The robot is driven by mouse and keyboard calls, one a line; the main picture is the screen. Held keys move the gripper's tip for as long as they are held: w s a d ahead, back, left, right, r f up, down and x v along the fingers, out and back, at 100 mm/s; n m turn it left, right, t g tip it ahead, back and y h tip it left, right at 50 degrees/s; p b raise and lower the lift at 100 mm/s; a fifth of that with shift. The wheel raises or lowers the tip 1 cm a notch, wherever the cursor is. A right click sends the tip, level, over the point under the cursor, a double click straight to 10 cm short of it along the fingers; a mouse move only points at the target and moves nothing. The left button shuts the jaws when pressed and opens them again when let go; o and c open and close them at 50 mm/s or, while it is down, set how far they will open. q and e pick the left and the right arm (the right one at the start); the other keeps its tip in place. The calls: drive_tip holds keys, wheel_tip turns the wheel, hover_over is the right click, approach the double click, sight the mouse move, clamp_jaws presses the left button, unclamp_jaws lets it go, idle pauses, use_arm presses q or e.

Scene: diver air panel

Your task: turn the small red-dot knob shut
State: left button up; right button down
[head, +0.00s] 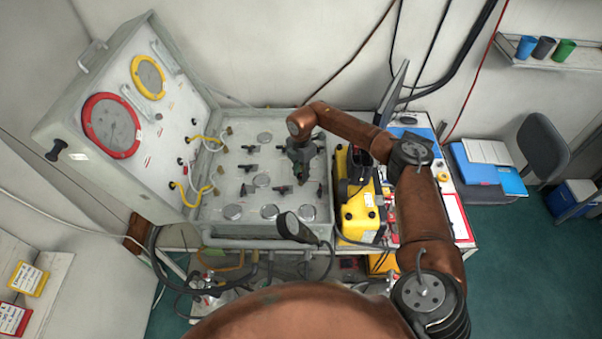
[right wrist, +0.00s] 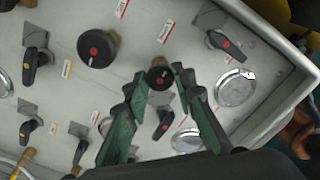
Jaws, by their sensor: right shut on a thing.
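The small red-dot knob (right wrist: 158,77) is round and black with a red mark at its centre. In the right wrist view it sits on the grey panel (right wrist: 62,92) between my green fingertips. My right gripper (right wrist: 160,73) is shut on this knob, one finger on each side. In the head view my right gripper (head: 301,153) is over the upper right part of the panel and hides the knob. My left gripper is in neither view.
A larger red-dot knob (right wrist: 97,48) stands up and left of the held one. A yellow case (head: 361,208) stands right of the panel. The lid carries a red-rimmed gauge (head: 112,125).

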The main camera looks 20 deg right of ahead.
drive_tip(key=shift+r, duration=0.1)
drive_tip(key=c, duration=1.6)
unclamp_jaws()
wheel_tip(320, 180, up, 12)
drive_tip(key=shift+f, duration=0.1)
